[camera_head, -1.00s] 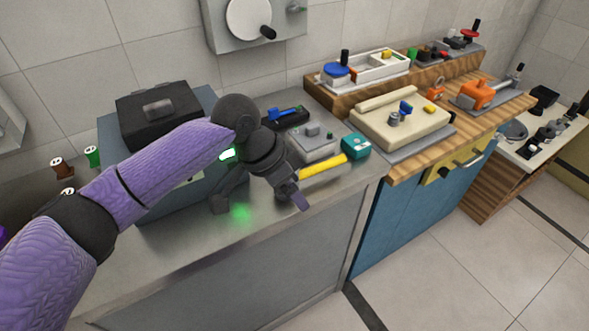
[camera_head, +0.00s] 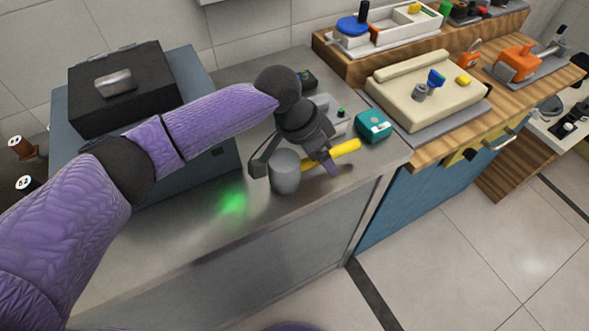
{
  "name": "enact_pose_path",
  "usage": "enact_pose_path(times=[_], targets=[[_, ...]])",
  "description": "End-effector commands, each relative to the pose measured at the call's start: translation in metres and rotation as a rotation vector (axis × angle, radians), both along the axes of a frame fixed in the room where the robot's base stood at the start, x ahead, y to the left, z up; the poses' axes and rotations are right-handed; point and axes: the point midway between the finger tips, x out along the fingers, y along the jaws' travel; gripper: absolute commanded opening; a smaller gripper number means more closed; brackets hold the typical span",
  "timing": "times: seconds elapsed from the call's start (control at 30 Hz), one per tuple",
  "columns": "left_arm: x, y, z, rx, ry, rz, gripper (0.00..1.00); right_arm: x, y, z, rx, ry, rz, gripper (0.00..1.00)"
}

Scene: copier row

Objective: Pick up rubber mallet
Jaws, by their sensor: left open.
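The rubber mallet has a grey cylindrical head (camera_head: 285,173) and a yellow handle (camera_head: 344,150). It is at the front of the grey metal counter (camera_head: 220,215), with the handle pointing right and away. My left gripper (camera_head: 296,168) is open directly over the mallet. In the picture, one finger is left of the head and the other crosses in front of the handle. I cannot tell whether the fingers touch it. Part of the handle is hidden behind the gripper. My right gripper is not in view.
A teal block (camera_head: 373,126) lies just beyond the handle end. A blue-grey box with a black top (camera_head: 122,88) stands left, under my arm. A grey device (camera_head: 338,124) is behind the gripper. A wooden bench (camera_head: 445,138) with a cream device (camera_head: 425,88) is right. The counter's front left is clear.

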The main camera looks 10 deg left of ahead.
Motion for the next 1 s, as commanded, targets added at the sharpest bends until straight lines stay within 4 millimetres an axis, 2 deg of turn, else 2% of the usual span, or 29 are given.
enact_pose_path(times=[0.03, 0.2, 0.23, 0.5, 0.57, 0.9, 1.0], targets=[[0.0, -0.003, -0.008, 0.0, 0.001, -0.001, 0.71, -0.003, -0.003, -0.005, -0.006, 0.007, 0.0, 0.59], [0.001, -0.003, -0.005, 0.0, -0.002, 0.0, 0.71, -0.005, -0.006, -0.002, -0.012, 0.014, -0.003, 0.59], [0.001, -0.003, -0.005, 0.0, -0.002, 0.0, 0.67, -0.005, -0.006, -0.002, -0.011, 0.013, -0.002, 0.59], [0.001, -0.003, -0.005, 0.0, -0.001, 0.001, 0.1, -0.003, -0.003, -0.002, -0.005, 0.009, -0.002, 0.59], [0.001, -0.003, -0.005, 0.0, -0.001, 0.001, 0.0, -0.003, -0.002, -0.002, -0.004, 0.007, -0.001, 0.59], [0.001, -0.003, -0.004, 0.0, -0.001, 0.001, 0.0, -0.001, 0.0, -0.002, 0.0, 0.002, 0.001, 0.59], [0.001, -0.003, 0.009, -0.001, -0.004, 0.0, 0.0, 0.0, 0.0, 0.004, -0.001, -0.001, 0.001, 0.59]])
